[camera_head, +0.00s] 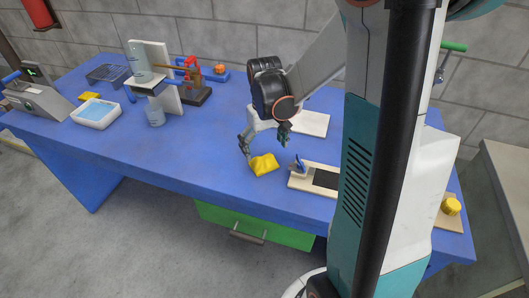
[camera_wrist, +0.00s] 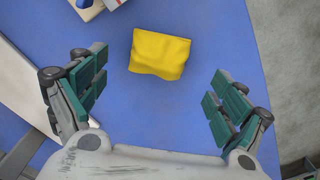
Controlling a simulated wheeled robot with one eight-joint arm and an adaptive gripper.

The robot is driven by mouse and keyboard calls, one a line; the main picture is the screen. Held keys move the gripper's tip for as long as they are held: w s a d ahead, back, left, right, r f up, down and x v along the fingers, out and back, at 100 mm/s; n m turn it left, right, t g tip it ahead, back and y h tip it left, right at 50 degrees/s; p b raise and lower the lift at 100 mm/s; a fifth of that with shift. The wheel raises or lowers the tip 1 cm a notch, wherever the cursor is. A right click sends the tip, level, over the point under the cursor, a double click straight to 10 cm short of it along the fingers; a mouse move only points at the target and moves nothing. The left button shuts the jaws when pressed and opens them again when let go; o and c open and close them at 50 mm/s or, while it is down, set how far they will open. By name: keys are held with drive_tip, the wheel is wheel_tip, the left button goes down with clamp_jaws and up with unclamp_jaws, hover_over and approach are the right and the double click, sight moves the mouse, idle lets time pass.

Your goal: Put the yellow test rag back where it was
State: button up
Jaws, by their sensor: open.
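The yellow rag (camera_head: 264,164) lies crumpled on the blue table, near its front edge. In the wrist view the rag (camera_wrist: 159,53) sits ahead of my gripper, roughly centred between the fingers and beyond the fingertips. My gripper (camera_head: 265,142) is open and empty, just above and behind the rag in the head view. Its two teal-padded fingers (camera_wrist: 157,92) stand wide apart in the wrist view. No contact between the fingers and the rag shows.
The blue table (camera_head: 200,150) is clear left of the rag. A board with a blue clamp (camera_head: 300,165) stands close on the right. A white board (camera_head: 310,123) lies behind.

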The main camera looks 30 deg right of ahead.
sight(264, 157)
wheel_tip(264, 157, up, 6)
drive_tip(key=shift+f+p, duration=0.1)
drive_tip(key=shift+p, duration=0.65)
